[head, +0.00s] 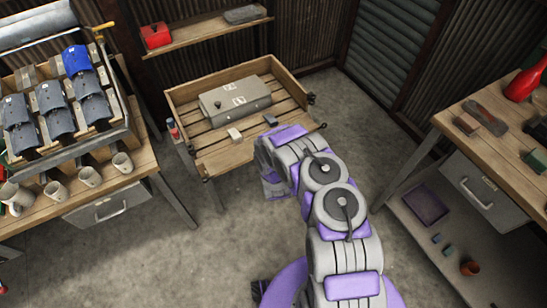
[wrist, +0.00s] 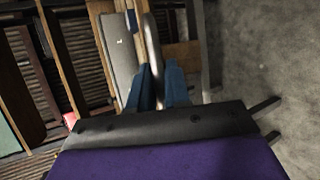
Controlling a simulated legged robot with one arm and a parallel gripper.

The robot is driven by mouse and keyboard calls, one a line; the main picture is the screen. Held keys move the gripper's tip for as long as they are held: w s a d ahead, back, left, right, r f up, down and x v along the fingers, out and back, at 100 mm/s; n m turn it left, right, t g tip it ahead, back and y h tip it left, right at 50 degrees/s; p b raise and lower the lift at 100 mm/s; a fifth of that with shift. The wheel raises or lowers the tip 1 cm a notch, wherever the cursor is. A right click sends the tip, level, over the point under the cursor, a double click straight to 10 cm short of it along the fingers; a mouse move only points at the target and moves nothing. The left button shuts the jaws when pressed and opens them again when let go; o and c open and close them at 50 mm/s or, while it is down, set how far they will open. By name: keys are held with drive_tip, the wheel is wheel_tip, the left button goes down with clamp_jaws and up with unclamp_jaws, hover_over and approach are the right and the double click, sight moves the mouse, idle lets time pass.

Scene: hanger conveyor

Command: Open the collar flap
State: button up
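No part I can clearly name as a collar flap shows. Several dark blue and grey flap-like pieces (head: 22,124) lie in a slanted rack at the left in the head view, one brighter blue (head: 77,61). A grey case (head: 235,99) with white labels lies in a slatted wooden tray (head: 187,92); a grey case also shows in the wrist view (wrist: 122,50). My gripper (wrist: 160,70) has two blue fingers, apart, with a rounded grey bar (wrist: 152,45) between them. Whether they press on it I cannot tell. In the head view my arm reaches the tray's front right corner, hiding the fingertips.
Several mugs (head: 90,176) stand on the left bench. A small pale block (head: 235,134) lies near the tray's front edge. A red box (head: 156,36) is on the wall shelf. A right bench (head: 500,160) holds tools. The concrete floor (head: 190,250) between is clear.

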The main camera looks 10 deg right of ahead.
drive_tip(key=o, duration=0.4)
drive_tip(key=shift+a, duration=0.1)
drive_tip(key=p+v, duration=0.4)
drive_tip(key=v, duration=1.3)
drive_tip(key=shift+s, duration=0.1)
